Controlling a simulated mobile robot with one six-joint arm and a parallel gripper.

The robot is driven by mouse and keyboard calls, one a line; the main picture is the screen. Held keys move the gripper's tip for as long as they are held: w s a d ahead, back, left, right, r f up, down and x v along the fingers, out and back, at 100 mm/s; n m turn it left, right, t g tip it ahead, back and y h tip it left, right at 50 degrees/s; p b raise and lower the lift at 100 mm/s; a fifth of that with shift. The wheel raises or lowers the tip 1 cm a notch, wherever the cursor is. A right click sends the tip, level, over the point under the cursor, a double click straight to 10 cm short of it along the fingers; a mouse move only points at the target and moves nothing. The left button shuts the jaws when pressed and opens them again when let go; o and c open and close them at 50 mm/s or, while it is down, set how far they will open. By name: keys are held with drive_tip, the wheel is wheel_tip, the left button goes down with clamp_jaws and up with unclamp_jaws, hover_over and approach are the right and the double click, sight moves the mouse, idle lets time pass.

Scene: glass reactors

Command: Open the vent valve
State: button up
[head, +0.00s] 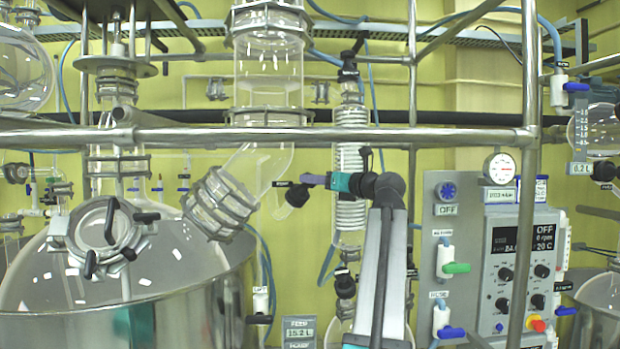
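My gripper (312,181) is in the middle of the head view, at the end of my arm, and points left. A black valve handle (297,195) is at its tip, next to a small dark label (283,184) too small to read. I cannot tell if this is the vent valve. The tip overlaps the handle in the picture; whether they touch is unclear. The fingers are seen from the side, so their opening does not show. Behind my gripper is a coiled glass condenser (350,160).
A steel rail (300,136) crosses just above my gripper. A glass elbow with a flange (222,202) is to the left, above a large steel vessel (150,320).

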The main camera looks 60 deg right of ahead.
drive_tip(key=shift+p+x, duration=0.4)
drive_tip(key=shift+x, duration=1.55)
drive_tip(key=c, duration=0.8)
drive_tip(key=shift+w+d, duration=0.1)
drive_tip(key=shift+c, duration=1.3)
drive_tip(key=shift+n+y, duration=0.3)
drive_tip(key=shift+n, duration=0.2)
